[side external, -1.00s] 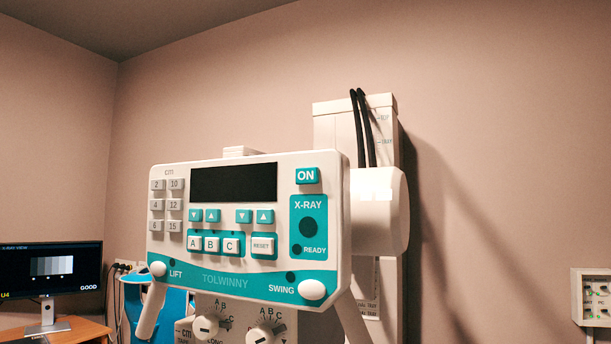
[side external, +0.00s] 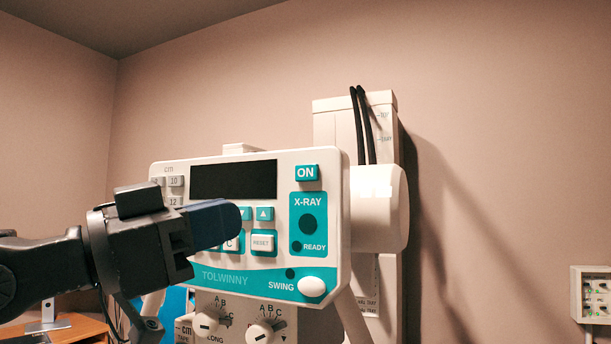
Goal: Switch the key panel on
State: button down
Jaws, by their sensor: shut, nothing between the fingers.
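The key panel (side external: 220,280) is a white and teal box with a dark, blank display (side external: 233,180). Its teal ON button (side external: 306,173) is at the top right and is uncovered. My gripper (side external: 238,219) is shut and empty. Its dark blue fingers point right, in front of the panel's middle keys, below and left of the ON button. Whether the fingers touch the panel cannot be told. My gripper hides the lower left number keys, the LIFT knob and most of the A, B, C keys.
The RESET key (side external: 262,243), the X-RAY area (side external: 308,224) and the white SWING knob (side external: 312,287) lie right of my gripper. Dials (side external: 262,332) sit below the panel. A white column (side external: 330,125) with black cables stands behind. A wall box (side external: 591,296) is at far right.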

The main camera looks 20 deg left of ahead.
aim_at(307, 173)
jog(key=s+d+r+m+t+h, duration=0.1)
jog(key=s+d+r+h, duration=0.1)
jog(key=r, duration=0.4)
jog(key=shift+d+m+h, duration=0.3)
jog(key=shift+d+h, duration=0.6)
jog(key=shift+d, duration=0.05)
jog(key=shift+w, duration=4.35)
jog(key=shift+f, duration=0.1)
jog(key=shift+w, duration=0.45)
jog(key=shift+w, duration=0.35)
jog(key=shift+s, duration=0.85)
